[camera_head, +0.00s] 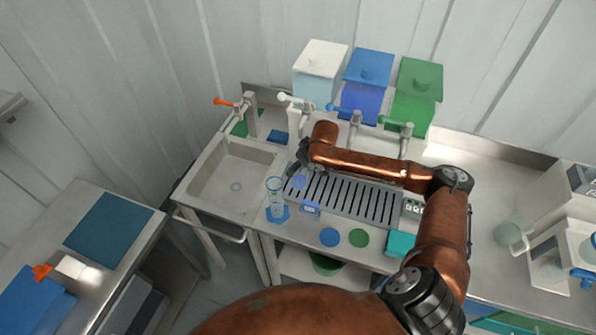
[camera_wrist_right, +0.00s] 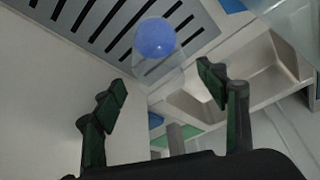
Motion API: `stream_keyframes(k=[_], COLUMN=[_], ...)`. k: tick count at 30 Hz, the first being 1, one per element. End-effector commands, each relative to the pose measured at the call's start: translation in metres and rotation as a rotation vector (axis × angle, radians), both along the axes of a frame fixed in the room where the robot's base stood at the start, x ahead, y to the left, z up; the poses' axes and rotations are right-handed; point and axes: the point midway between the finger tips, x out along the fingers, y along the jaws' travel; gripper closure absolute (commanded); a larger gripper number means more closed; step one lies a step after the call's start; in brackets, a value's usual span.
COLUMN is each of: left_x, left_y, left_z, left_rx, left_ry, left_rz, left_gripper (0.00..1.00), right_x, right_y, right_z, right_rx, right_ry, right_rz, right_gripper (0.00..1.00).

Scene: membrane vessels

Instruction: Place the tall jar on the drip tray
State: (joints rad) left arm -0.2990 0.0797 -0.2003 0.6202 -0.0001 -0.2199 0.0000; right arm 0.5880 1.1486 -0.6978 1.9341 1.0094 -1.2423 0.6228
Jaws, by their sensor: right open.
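The drip tray (camera_head: 352,197) is a grey slotted plate on the counter right of the sink. A clear vessel with a round blue top (camera_head: 299,182) is at the tray's left end; it also shows in the wrist view (camera_wrist_right: 154,38). A tall clear glass vessel (camera_head: 275,195) stands upright on a blue hexagonal mat (camera_head: 279,214) left of the tray. I cannot tell for certain which one is the tall jar. My right gripper (camera_head: 297,168) is open at the tray's left end, its fingers (camera_wrist_right: 162,88) apart and beside the blue-topped vessel. My left gripper is out of view.
The sink (camera_head: 234,180) lies left. Several taps and white, blue (camera_head: 366,75) and green bins stand behind. A blue disc (camera_head: 329,237) and a green disc (camera_head: 359,238) lie in front of the tray. A clear jug (camera_head: 510,236) stands right.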

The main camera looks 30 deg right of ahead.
Motion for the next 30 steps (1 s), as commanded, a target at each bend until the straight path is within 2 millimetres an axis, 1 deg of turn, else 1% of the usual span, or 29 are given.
stream_keyframes(k=[1, 3, 6, 9, 15, 30], left_x=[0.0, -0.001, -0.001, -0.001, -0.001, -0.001], left_y=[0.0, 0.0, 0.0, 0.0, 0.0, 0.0], left_z=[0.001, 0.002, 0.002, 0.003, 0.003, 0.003], left_rx=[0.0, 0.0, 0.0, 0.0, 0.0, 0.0], left_ry=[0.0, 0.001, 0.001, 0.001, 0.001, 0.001], left_rz=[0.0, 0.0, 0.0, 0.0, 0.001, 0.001], left_gripper=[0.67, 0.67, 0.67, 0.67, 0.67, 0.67], right_x=[-0.004, -0.009, -0.015, -0.019, -0.022, -0.022], right_y=[-0.001, -0.002, -0.003, -0.004, -0.004, -0.004], right_z=[0.011, 0.024, 0.038, 0.048, 0.054, 0.054], right_rx=[-0.001, -0.001, -0.001, 0.0, 0.0, 0.001], right_ry=[-0.001, -0.002, -0.001, 0.0, 0.0, 0.0], right_rz=[0.001, 0.0, 0.0, 0.0, -0.001, -0.001], right_gripper=[0.33, 0.33, 0.33, 0.33, 0.33, 0.33])
